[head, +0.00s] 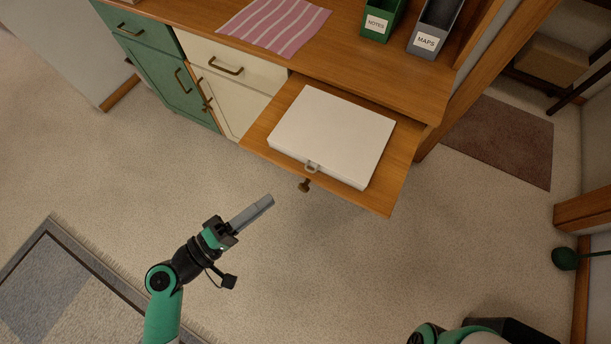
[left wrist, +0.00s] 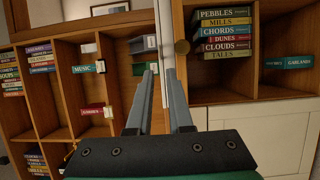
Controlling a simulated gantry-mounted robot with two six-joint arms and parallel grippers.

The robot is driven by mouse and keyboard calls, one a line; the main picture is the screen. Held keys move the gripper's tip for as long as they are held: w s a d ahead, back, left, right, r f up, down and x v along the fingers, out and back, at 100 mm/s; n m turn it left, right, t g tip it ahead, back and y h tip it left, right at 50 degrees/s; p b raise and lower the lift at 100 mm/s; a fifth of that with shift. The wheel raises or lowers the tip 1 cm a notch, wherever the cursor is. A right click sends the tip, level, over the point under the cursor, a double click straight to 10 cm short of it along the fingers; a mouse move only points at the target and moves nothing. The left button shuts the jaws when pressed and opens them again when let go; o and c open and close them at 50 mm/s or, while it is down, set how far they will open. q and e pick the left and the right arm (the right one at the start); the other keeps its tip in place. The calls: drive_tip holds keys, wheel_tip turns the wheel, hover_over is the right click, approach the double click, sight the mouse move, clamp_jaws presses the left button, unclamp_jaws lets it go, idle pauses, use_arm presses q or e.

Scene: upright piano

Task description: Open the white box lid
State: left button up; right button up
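A flat white box (head: 333,135) lies on a pulled-out wooden shelf (head: 389,196) in the head view. Its lid is closed. A small metal clasp (head: 312,167) sits at the middle of its front edge. My left gripper (head: 268,200) is in front of the shelf and to the left of the clasp, apart from the box. In the left wrist view its two fingers (left wrist: 161,74) stand apart with a narrow empty gap. I cannot tell whether the pale upright strip beyond them is part of the box. My right gripper is not in view; only part of my right arm shows.
A wooden knob (head: 304,185) projects from the shelf's front, just below the clasp. Behind are a striped cloth (head: 275,24), a green NOTES holder (head: 377,22) and a grey MAPS holder (head: 430,30). Bookshelves fill the left wrist view, including stacked books (left wrist: 225,34).

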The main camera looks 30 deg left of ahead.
sight(304, 175)
use_arm(q)
drive_tip(key=x, duration=1.1)
drive_tip(key=shift+w+d, duration=0.1)
drive_tip(key=shift+w, duration=0.15)
clamp_jaws()
idle(0.8)
